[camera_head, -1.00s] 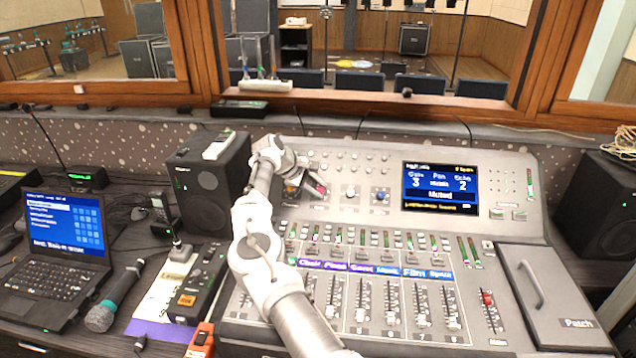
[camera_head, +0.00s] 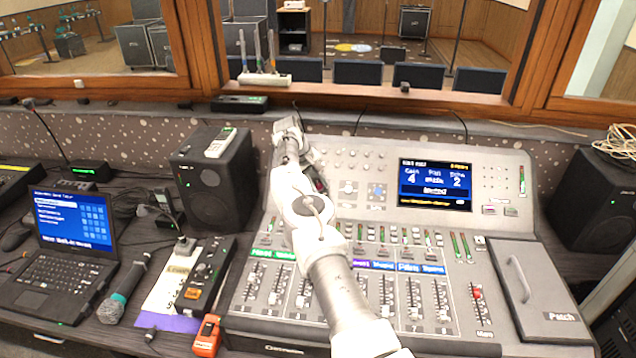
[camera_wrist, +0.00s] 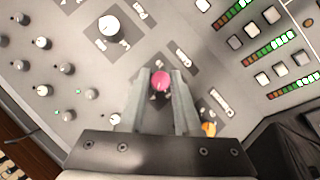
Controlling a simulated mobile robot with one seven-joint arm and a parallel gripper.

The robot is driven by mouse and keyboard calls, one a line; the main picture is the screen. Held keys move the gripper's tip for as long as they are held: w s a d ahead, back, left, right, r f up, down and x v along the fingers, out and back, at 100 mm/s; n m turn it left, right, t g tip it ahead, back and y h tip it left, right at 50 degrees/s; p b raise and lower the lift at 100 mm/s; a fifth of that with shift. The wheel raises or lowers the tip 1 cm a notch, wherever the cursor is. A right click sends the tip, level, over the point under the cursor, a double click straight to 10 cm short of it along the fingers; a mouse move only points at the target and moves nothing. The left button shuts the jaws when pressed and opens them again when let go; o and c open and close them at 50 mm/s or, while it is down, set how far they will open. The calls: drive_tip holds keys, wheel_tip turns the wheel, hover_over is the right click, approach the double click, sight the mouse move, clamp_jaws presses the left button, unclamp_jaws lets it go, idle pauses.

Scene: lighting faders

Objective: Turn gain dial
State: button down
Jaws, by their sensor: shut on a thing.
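In the wrist view, my gripper (camera_wrist: 160,76) is shut on the small round pink gain dial (camera_wrist: 161,81), with one finger on each side of it. In the head view, my arm hides the dial and most of the gripper. The mixing console's display (camera_head: 435,185) reads Gain 4 and Echo 2, with smaller text below. A white dial (camera_head: 349,187) is just right of the gripper; it also shows in the wrist view (camera_wrist: 109,27). A blue dial (camera_head: 377,191) sits farther right.
Small knobs and lit buttons surround the dial. Rows of faders (camera_head: 415,292) fill the console's lower half, partly behind my arm. A black speaker (camera_head: 211,182) stands close to the left. A laptop (camera_head: 70,235), a microphone (camera_head: 118,300) and an orange device (camera_head: 207,335) lie left of the console.

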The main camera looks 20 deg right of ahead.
drive_tip(key=shift+f, duration=0.1)
drive_tip(key=c, duration=0.6)
unclamp_jaws()
drive_tip(key=p+v, duration=0.1)
drive_tip(key=v, duration=1.6)
drive_tip(key=shift+r+p, duration=0.3)
drive_tip(key=shift+p, duration=0.05)
drive_tip(key=shift+r, duration=0.1)
